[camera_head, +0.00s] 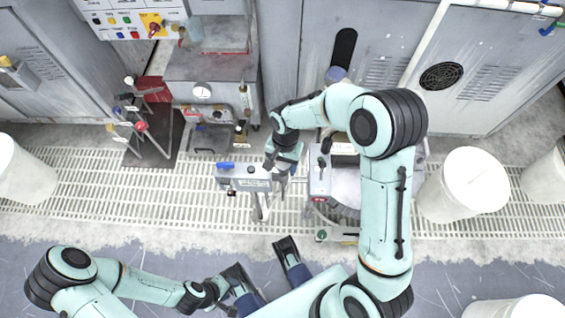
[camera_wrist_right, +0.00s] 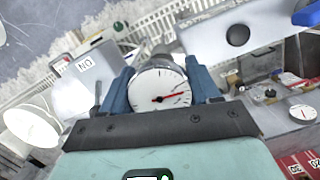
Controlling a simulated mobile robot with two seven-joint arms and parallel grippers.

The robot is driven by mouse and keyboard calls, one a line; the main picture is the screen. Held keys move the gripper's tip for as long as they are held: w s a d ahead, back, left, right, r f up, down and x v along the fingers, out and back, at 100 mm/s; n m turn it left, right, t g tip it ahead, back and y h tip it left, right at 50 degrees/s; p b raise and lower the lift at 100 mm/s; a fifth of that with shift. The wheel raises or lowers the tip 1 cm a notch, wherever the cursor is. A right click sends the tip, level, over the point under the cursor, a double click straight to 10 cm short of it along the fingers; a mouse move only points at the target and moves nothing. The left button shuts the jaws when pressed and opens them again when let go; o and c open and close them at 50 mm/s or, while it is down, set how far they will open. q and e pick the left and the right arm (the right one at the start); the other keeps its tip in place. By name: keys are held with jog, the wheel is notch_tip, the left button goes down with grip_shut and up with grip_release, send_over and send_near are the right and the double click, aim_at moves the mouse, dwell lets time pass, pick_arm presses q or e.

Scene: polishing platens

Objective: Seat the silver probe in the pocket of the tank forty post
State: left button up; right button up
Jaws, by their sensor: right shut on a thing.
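My right gripper (camera_head: 280,172) is beside the right end of a grey box-topped post (camera_head: 232,183) in the head view. In the right wrist view its blue fingers are shut on the silver probe (camera_wrist_right: 160,90), whose round white dial with a red needle faces the camera. The probe's lower part is hidden. The post's grey top (camera_wrist_right: 205,38) shows beyond the right finger, with a dark round spot on it. Its label is too small to read, and I cannot make out a pocket. My left gripper (camera_head: 262,258) is open and empty near the bottom.
A second grey box (camera_head: 319,182) with a red tag stands just right of my right gripper. White buckets (camera_head: 463,185) stand at the sides. Cabinets line the back. The floor grating at left is clear.

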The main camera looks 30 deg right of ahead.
pick_arm(q)
jog(key=shift+f, duration=0.35)
pick_arm(e)
jog(key=shift+f, duration=0.3)
jog(key=shift+f+b, duration=0.5)
jog(key=shift+f, duration=0.1)
jog(key=o, duration=1.2)
pick_arm(q)
jog(key=shift+a+f, duration=0.1)
jog(key=shift+f, duration=0.25)
pick_arm(e)
jog(key=r+p, duration=0.1)
jog(key=r, duration=0.3)
jog(key=w+d+r+p, duration=0.1)
jog(key=r, duration=0.4)
jog(key=r+p, duration=0.1)
jog(key=r, duration=0.3)
jog(key=shift+w+d+r, duration=0.2)
jog(key=shift+d+r, duration=0.05)
jog(key=shift+r, duration=0.05)
pick_arm(q)
notch_tip(320, 180, up, 3)
jog(key=shift+w+r, duration=0.1)
jog(key=shift+w, duration=0.05)
